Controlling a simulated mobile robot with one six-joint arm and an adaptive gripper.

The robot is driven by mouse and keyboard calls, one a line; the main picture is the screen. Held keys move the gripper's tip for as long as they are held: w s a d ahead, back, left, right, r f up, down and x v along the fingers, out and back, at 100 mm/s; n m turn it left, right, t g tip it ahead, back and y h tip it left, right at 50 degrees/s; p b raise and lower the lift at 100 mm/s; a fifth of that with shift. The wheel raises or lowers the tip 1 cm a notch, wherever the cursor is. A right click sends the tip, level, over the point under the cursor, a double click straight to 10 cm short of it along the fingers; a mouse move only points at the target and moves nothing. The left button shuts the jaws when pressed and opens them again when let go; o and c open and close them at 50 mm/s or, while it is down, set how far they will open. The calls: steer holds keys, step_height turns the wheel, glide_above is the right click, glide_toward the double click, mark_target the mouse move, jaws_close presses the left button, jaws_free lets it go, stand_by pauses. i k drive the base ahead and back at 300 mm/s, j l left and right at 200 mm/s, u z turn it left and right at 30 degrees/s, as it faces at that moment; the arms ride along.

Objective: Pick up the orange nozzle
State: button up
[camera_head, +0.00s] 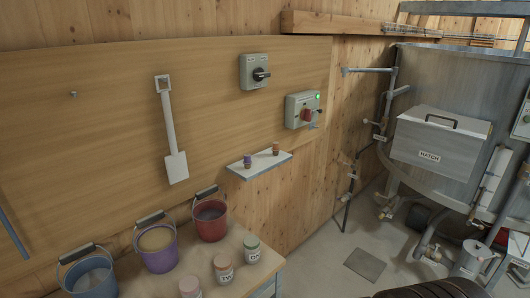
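The orange nozzle (276,148) stands upright on the right half of a small wall shelf (252,171). It is small in the picture, with an orange-brown body. A purple nozzle (247,160) stands to its left on the same shelf, with a gap between them. My gripper is not in view, so its place relative to the orange nozzle cannot be told.
Below the shelf, a wooden table holds a red bucket (210,218), a purple bucket (157,250), a blue bucket (90,278) and several jars (252,249). Switch boxes (302,109) and a white scoop (170,130) are on the wall. A metal tank (440,90) with pipes stands right.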

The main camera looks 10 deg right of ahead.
mark_target(276, 150)
steer(key=i+l+u, duration=0.2)
steer(key=u, duration=0.2)
steer(key=i+l+u, duration=0.25)
steer(key=u, duration=0.15)
steer(key=i+l+u, duration=0.15)
steer(key=l+u, duration=0.25)
steer(key=i+l+u, duration=0.15)
steer(key=l+u, duration=0.25)
steer(key=i+l+u, duration=0.1)
steer(key=l, duration=0.85)
steer(key=i+l, duration=0.2)
steer(key=l, duration=0.75)
steer(key=i+l+u, duration=0.15)
steer(key=l, duration=1.8)
steer(key=i+u, duration=0.05)
